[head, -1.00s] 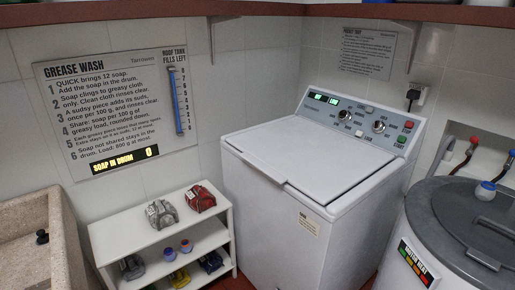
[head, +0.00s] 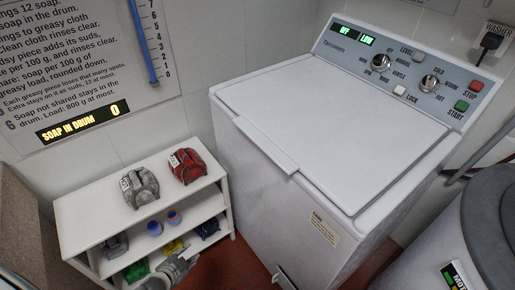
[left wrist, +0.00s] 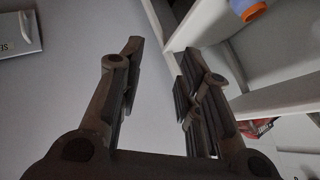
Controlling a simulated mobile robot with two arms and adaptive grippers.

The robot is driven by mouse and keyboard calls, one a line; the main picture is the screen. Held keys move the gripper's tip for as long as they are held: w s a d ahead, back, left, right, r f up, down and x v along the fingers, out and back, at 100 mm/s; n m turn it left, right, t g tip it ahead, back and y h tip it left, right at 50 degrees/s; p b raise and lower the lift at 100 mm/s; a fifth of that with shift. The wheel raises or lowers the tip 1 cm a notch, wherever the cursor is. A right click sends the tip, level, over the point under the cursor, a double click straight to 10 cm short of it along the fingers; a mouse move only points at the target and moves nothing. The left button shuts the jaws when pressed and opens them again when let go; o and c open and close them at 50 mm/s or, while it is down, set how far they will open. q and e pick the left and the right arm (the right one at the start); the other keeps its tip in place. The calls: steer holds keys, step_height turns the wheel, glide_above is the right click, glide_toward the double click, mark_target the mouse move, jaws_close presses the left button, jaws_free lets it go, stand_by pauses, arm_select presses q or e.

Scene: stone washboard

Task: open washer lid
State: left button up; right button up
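The white washer (head: 300,215) stands in the middle of the head view. Its lid (head: 335,120) lies flat and shut on top. A raised handle lip (head: 265,146) runs along the lid's front left edge. My left gripper (head: 182,266) is low at the bottom of the head view, in front of the shelf and below lid height, apart from the lid. In the left wrist view my left gripper (left wrist: 160,62) has its fingers spread with nothing between them; a pale surface lies behind. My right gripper does not show clearly.
A white shelf (head: 85,222) stands left of the washer, with a grey bundle (head: 140,187) and a red bundle (head: 187,165) on top. A grey-lidded drum (head: 490,215) stands at right. The washer's control panel (head: 400,70) is behind the lid.

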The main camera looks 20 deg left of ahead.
arm_select(q)
steer(key=w+r+m+t+h+b, duration=0.15)
steer(key=w+r+m+t, duration=0.25)
steer(key=w+r, duration=0.8)
steer(key=m+t+h+b, duration=0.1)
steer(key=m+t+h, duration=0.1)
steer(key=m+h, duration=0.5)
glide_toward(256, 144)
steer(key=w+a+f+m, duration=0.1)
steer(key=w+a+f, duration=0.2)
steer(key=a+f, duration=0.55)
steer(key=s+d+r+m+g+h, duration=0.2)
steer(key=d+r+m+h, duration=0.1)
steer(key=d+r+m, duration=0.4)
steer(key=shift+n, duration=0.5)
steer(key=x, duration=0.2)
steer(key=r+p+x, duration=0.1)
steer(key=x, duration=0.4)
steer(key=shift+w+d+r, duration=0.1)
steer(key=shift+w+r, duration=0.25)
steer(key=shift+w, duration=0.05)
steer(key=shift+p+x, duration=0.35)
steer(key=shift+x, duration=0.6)
steer(key=shift+f, duration=0.1)
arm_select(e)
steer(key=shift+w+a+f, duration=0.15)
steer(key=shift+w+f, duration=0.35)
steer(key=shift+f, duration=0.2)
arm_select(q)
steer(key=shift+c, duration=0.5)
